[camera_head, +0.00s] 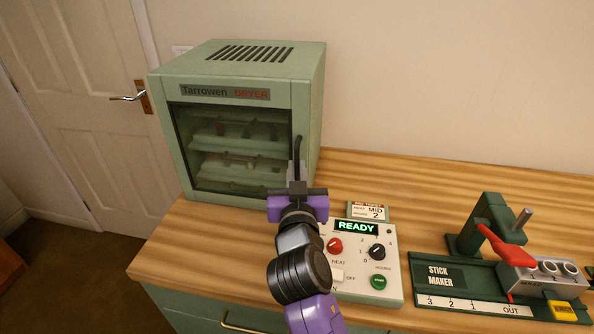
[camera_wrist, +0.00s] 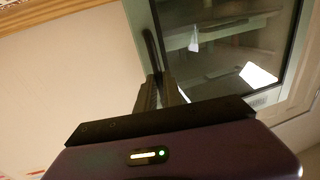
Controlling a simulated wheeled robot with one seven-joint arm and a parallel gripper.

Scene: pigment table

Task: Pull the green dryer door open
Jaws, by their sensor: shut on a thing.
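The green dryer (camera_head: 310,115) stands at the back left of the wooden counter. Its glass door (camera_head: 232,148) appears closed, and shelves with small items show behind the glass. The door's dark upright handle (camera_head: 297,146) is at the door's right side. My gripper (camera_head: 297,172) is at the lower part of the handle, shut on it. In the wrist view the dark handle (camera_wrist: 153,52) runs down between the fingers of my gripper (camera_wrist: 160,88), beside the door glass (camera_wrist: 225,50). The fingers hide the handle's lower end.
A control box (camera_head: 390,275) with knobs and a READY display (camera_head: 356,226) stands just right of my arm. A small card (camera_head: 368,210) is behind it. The green stick maker (camera_head: 470,285) is at the right. Counter behind the card is clear.

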